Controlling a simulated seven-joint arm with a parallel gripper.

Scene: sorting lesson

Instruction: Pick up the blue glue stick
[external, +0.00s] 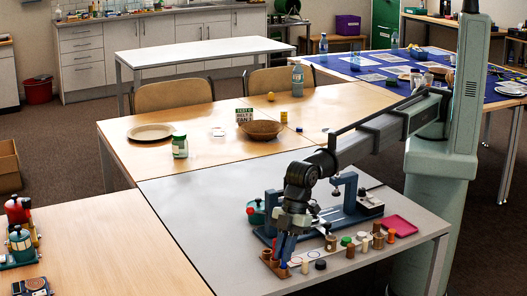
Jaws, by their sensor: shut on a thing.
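My gripper (286,234) points down over the front left part of the grey table (200,222). It is shut on a blue upright piece, which looks like the blue glue stick (286,246). The blue piece is just above or still within a small brown wooden holder (271,264); I cannot tell whether it touches it. The fingertips are small and dark here, and they partly hide the stick.
Several small round pieces and caps stand on a pale strip right of the holder, with a pink tray (400,226) beyond. A dark blue stand (322,222) is close behind my gripper. The grey table's left part is clear.

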